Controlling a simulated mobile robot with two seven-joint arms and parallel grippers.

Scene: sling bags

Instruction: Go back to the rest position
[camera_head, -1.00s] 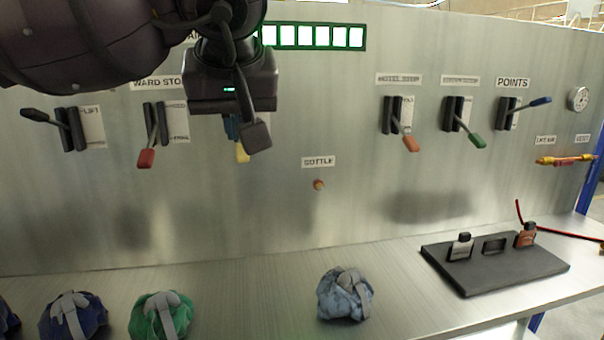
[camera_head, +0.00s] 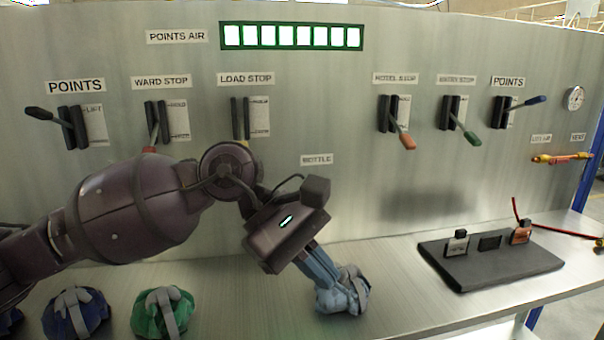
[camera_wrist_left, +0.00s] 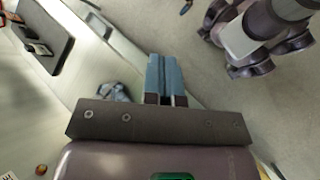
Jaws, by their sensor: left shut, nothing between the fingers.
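My left gripper (camera_head: 322,268) is low over the bench in the head view, its blue fingers pointing down and to the right. The fingers are shut and empty, and show pressed together in the left wrist view (camera_wrist_left: 164,72). A light blue-grey bag (camera_head: 350,292) lies on the bench right by the fingertips. In the left wrist view the same bag (camera_wrist_left: 113,92) shows to the left of the fingers, apart from them in that picture. I cannot tell whether they touch.
The steel panel (camera_head: 360,215) with several levers stands behind the bench (camera_head: 390,315). A green bag (camera_head: 162,312) and a dark blue bag (camera_head: 76,314) lie at the front left, near my left arm.

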